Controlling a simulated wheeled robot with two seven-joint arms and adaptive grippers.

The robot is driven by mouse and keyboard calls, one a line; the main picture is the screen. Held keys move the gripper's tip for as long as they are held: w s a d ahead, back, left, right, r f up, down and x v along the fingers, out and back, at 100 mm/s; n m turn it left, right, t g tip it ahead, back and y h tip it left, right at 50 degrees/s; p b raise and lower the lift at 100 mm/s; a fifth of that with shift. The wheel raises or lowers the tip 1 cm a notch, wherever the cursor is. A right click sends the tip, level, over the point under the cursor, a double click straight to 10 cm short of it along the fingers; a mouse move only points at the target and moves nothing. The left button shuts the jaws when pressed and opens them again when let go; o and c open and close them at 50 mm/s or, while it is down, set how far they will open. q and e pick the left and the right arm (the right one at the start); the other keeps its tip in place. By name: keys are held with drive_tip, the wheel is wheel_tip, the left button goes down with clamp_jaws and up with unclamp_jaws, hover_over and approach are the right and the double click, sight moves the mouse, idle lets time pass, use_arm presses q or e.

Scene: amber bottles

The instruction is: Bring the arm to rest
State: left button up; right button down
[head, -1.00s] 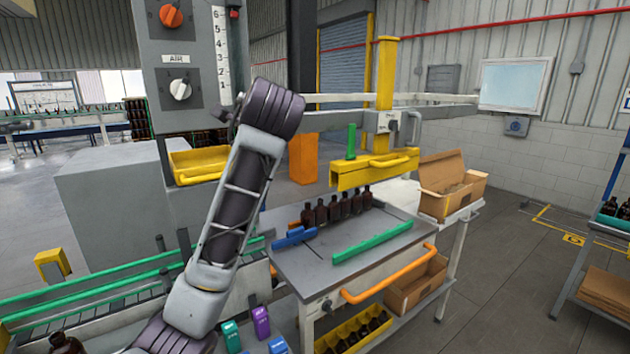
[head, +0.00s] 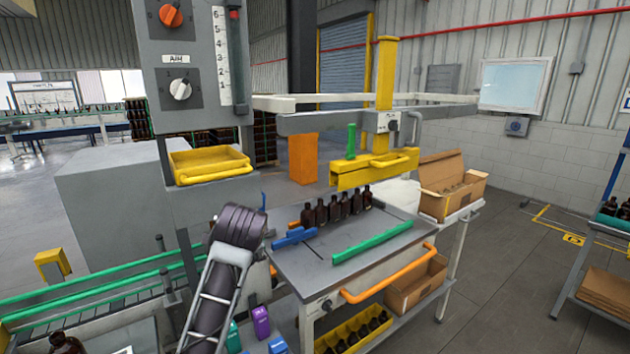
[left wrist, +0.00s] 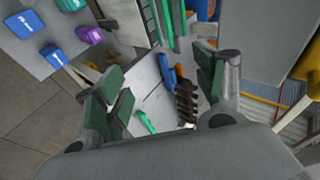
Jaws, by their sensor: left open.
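My left arm (head: 222,272) stands in the lower left of the head view; its gripper is out of that view. In the left wrist view my left gripper (left wrist: 160,98) is open, its green-padded fingers wide apart with nothing held between them. A row of amber bottles (head: 337,208) stands on the grey table (head: 290,270), under the yellow clamp bar (head: 372,172). The bottles also show beyond the fingers in the left wrist view (left wrist: 186,102). My right gripper is in neither view.
A green rail (head: 372,242) and a blue block (head: 294,237) lie on the table, with an orange handle (head: 390,275) along its front. A control column (head: 195,80) with a yellow tray (head: 210,165) stands behind my arm. An open carton (head: 452,187) is at the right.

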use_arm(q)
drive_tip(key=s+a+f+n+g+h, duration=0.1)
drive_tip(key=s+a+f+n+g, duration=0.15)
drive_tip(key=s+f, duration=0.9)
drive_tip(key=s+a+f+n+g+h, duration=0.15)
drive_tip(key=s+f+n, duration=0.25)
drive_tip(key=s+f, duration=0.75)
drive_tip(key=s+a+f+n+g, duration=0.1)
drive_tip(key=s+f+n+g, duration=0.15)
drive_tip(key=s+f, duration=0.6)
wheel_tip(320, 180, down, 34)
drive_tip(key=s, duration=0.3)
drive_tip(key=s+a+f+g, duration=0.1)
drive_tip(key=s+a+f, duration=0.1)
drive_tip(key=s+f, duration=0.7)
drive_tip(key=s+a+f+g, duration=0.1)
drive_tip(key=s+a+f, duration=0.1)
drive_tip(key=s+f, duration=0.8)
drive_tip(key=shift+s+a, duration=0.25)
drive_tip(key=shift+s, duration=1.15)
